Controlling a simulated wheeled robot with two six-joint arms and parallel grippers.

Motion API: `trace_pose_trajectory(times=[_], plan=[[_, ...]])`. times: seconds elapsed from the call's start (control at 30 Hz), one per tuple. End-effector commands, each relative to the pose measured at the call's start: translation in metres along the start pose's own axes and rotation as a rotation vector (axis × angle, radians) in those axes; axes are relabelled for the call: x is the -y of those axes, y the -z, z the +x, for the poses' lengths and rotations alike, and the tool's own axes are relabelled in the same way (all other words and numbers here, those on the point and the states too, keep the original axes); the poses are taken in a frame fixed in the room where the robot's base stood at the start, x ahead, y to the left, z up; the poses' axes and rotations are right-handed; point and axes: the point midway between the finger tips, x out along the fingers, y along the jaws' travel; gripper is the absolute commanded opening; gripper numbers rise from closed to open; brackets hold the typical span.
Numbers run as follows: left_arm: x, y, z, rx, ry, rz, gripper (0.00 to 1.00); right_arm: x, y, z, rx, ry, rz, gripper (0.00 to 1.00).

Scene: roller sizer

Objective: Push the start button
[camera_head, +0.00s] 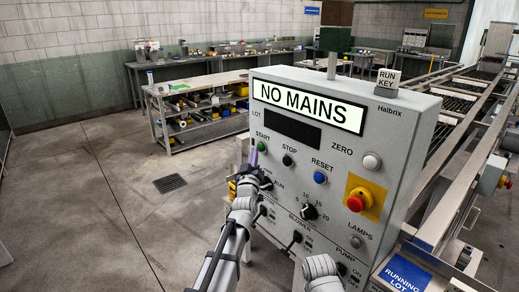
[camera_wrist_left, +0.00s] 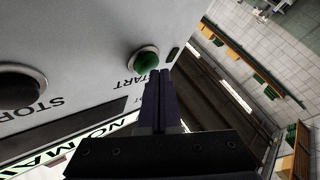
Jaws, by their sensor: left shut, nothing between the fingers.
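The green start button (camera_head: 262,145) sits at the upper left of the grey control panel (camera_head: 330,150), under the label START. It also shows in the left wrist view (camera_wrist_left: 146,60), inside a metal ring. My left gripper (camera_head: 254,158) is shut and empty. Its purple-grey fingers (camera_wrist_left: 160,78) point at the panel, with their tips close beside the button. I cannot tell whether they touch the panel. The panel's sign (camera_head: 308,104) reads NO MAINS. My right gripper is not seen.
To the right of start are the dark stop button (camera_head: 287,160), blue reset button (camera_head: 320,177), white zero button (camera_head: 371,161) and red mushroom button (camera_head: 356,202) on yellow. Lower down are the blower (camera_head: 296,238) and pump (camera_head: 342,269) switches. A workbench (camera_head: 200,84) stands behind; the floor left is open.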

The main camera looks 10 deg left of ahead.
Motion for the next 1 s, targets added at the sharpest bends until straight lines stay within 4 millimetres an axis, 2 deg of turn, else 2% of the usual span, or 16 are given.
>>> trace_pose_trajectory(times=[0.1, 0.5, 1.0], plan=[[0.003, 0.004, -0.006, 0.0, 0.0, 0.001, 0.0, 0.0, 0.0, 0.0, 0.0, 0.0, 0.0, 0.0], [0.006, 0.005, -0.008, -0.001, 0.001, 0.0, 0.0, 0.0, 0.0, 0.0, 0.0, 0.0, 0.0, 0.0], [0.028, 0.028, -0.039, -0.001, 0.001, 0.001, 0.0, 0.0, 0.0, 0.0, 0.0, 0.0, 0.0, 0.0]])
